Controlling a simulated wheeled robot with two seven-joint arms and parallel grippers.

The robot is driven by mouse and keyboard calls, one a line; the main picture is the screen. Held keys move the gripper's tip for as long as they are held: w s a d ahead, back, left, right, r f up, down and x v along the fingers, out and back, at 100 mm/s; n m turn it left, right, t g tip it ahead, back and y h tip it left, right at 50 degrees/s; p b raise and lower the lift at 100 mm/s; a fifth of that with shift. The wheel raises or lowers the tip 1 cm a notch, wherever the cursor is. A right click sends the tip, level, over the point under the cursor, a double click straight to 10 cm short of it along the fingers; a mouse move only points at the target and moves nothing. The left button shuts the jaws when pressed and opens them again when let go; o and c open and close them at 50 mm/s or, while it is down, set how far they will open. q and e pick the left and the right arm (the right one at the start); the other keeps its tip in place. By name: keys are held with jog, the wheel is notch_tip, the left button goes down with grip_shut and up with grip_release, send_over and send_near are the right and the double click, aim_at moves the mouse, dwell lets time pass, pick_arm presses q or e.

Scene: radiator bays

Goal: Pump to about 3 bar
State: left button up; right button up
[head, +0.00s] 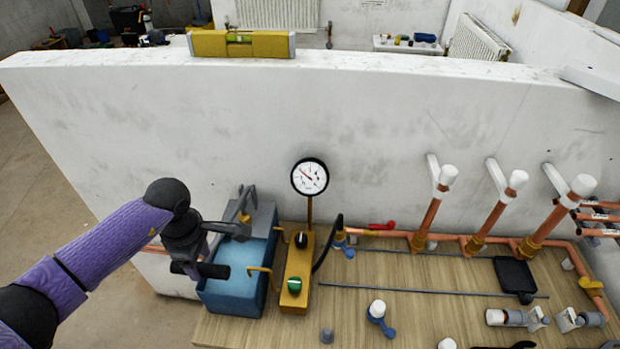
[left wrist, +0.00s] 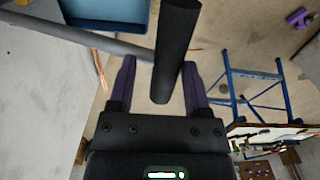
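A test pump stands at the left of the board, with a blue tank (head: 232,290) of water and a grey lever (head: 232,228). Its black handle bar (head: 200,269) lies by my left gripper (head: 188,250). In the left wrist view the black bar (left wrist: 175,50) passes between the fingers of my left gripper (left wrist: 158,75), with a gap at its left side. The yellow valve block (head: 297,262) carries a black knob (head: 301,240) and a green knob (head: 295,285). Above it is a round gauge (head: 310,176). Its needle points to the upper left; I cannot read the figures.
Copper pipes with white caps (head: 516,180) stand at the right. A red lever valve (head: 381,226) and a black hose (head: 327,245) are beside the block. Loose fittings (head: 377,311) lie on the wooden board (head: 238,331). A yellow level (head: 240,44) rests on the wall top.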

pick_arm(q)
jog(key=shift+s, duration=0.1)
grip_shut()
jog(key=shift+s+f+t+b, duration=0.25)
jog(key=shift+f+b, duration=0.15)
jog(key=shift+f, duration=0.2)
jog(key=shift+s+f+t+b, duration=0.25)
jog(key=shift+f+b, duration=0.15)
jog(key=shift+f, duration=0.2)
jog(key=f+b, duration=0.1)
jog(key=f+t+b, duration=0.1)
jog(key=f, duration=0.1)
jog(key=shift+s+f, duration=0.2)
jog(key=shift+s, duration=0.15)
